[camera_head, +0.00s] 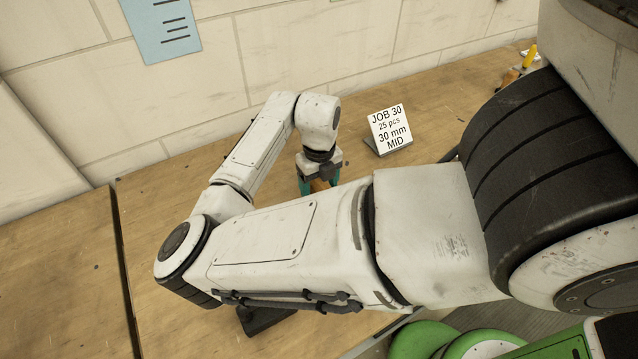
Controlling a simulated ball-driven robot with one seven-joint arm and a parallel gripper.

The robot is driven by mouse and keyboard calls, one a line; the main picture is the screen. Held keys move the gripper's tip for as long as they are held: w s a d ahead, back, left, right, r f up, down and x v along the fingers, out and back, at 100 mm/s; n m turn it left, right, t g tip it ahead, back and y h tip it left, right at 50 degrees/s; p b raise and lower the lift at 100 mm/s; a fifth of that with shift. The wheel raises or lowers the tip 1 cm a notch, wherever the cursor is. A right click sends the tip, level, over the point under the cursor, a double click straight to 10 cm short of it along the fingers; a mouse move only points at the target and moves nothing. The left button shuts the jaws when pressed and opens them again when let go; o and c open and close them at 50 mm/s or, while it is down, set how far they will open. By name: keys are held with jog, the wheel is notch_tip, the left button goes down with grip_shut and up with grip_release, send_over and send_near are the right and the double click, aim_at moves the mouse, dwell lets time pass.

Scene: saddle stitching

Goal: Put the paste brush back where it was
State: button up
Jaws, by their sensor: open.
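My gripper (319,186) points down at the wooden bench, with its teal fingers partly hidden behind my own forearm. The fingers are apart, and a small orange-brown thing (320,184) shows between them. It may be the paste brush's handle, but too little shows to tell. Its lower end is hidden by my arm, so I cannot tell whether it stands in something or touches the fingers.
A job card on a stand (389,130) reads JOB 30, 25 pcs, 30 mm, MID, right of my gripper. Yellow- and orange-handled tools (529,57) lie at the far right. A dark block (262,318) shows below my arm. The bench (60,270) is clear at left.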

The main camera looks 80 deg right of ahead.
aim_at(319, 182)
notch_tip(319, 182, up, 12)
jog(key=b, duration=0.1)
jog(key=shift+b, duration=0.4)
